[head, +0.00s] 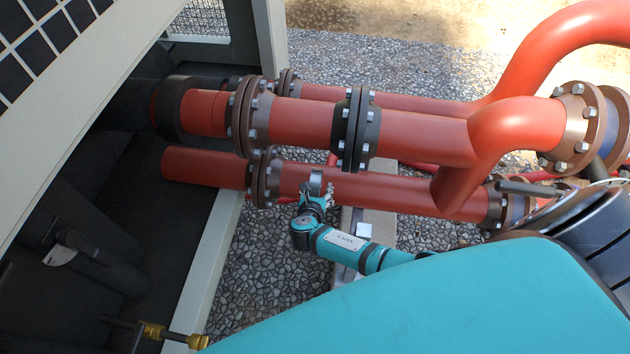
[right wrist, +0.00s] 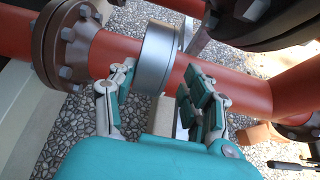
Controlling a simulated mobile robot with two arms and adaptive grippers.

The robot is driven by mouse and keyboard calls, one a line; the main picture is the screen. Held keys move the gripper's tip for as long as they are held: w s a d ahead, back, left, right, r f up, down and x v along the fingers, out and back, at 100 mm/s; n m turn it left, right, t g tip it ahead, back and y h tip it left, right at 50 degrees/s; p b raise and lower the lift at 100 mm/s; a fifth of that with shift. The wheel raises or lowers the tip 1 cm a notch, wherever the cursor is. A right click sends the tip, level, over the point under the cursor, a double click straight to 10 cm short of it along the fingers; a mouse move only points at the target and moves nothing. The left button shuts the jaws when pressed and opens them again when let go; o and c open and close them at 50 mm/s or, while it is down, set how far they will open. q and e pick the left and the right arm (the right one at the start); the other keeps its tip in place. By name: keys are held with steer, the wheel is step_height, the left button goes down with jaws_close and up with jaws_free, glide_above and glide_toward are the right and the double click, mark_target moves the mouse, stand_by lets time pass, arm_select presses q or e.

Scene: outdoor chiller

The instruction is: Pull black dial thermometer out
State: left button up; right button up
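The dial thermometer (right wrist: 157,58) shows in the right wrist view as a round grey metal case seen nearly edge-on, in front of the red pipe. Its dial face is hidden, and I cannot see where its stem meets the pipe. My left gripper is not in view.
The lower red pipe (head: 385,190) runs behind the thermometer, with a brown bolted flange (head: 263,178) to its left. Larger red pipes (head: 415,133) with flanges lie above. A white-framed dark enclosure (head: 110,190) stands at left. Pebbled ground (head: 255,265) is open below the gripper.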

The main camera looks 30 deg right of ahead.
steer(key=shift+d+f, duration=0.2)
steer(key=shift+f, duration=0.1)
steer(key=shift+s+d+f+b, duration=0.1)
steer(key=shift+d+f+b, duration=0.35)
steer(key=shift+f+b, duration=0.15)
steer(key=shift+s+d+f+b, duration=0.1)
steer(key=shift+d+f+b, duration=0.35)
steer(key=shift+f, duration=0.25)
steer(key=shift+a, duration=0.15)
steer(key=o, duration=1.1)
steer(key=shift+w, duration=0.1)
steer(key=shift+a, duration=0.1)
steer(key=s+a+r+p, duration=0.1)
steer(key=p, duration=0.1)
steer(key=s+a+r+p, duration=0.1)
steer(key=r+p, duration=0.1)
steer(key=s+a+r+p, duration=0.1)
steer(key=r+p, duration=0.1)
steer(key=shift+s+r+p, duration=0.15)
steer(key=shift+s+p, duration=0.2)
steer(key=shift+s, duration=0.1)
